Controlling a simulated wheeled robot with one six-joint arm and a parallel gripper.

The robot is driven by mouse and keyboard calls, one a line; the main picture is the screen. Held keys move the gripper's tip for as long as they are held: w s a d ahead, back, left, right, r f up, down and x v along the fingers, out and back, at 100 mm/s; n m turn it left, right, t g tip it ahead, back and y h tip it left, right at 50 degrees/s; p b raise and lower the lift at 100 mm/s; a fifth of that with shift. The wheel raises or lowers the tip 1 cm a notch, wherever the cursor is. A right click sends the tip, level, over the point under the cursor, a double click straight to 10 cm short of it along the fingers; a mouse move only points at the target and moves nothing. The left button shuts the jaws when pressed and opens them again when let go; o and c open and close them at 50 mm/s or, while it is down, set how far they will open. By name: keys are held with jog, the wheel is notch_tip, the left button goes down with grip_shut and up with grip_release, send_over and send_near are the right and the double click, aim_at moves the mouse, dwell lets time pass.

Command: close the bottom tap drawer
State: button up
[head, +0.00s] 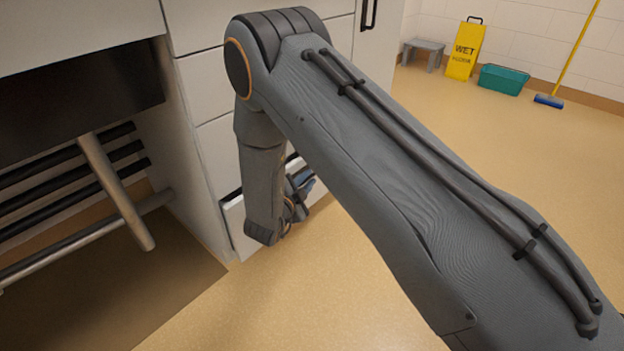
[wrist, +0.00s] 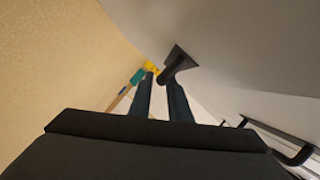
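The bottom tap drawer (head: 236,218) is low in the white cabinet in the head view. It stands pulled out, with its pale front and side edge showing beside my arm. My gripper (head: 292,208) is low at this drawer, mostly hidden behind my arm. In the wrist view my gripper (wrist: 160,80) has two dark fingers apart, with a pale gap and nothing held between them. A dark handle-like part (wrist: 177,64) on a pale panel lies just beyond the fingertips; I cannot tell whether they touch it.
Closed upper drawers (head: 215,80) stand above. A dark recess with pipes (head: 115,190) is at left. A yellow wet-floor sign (head: 465,50), a teal tub (head: 503,79), a grey stool (head: 423,55) and a broom (head: 549,101) stand far back. The tan floor at right is clear.

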jog(key=shift+b+x, duration=0.4)
jog(key=shift+x, duration=0.95)
grip_shut()
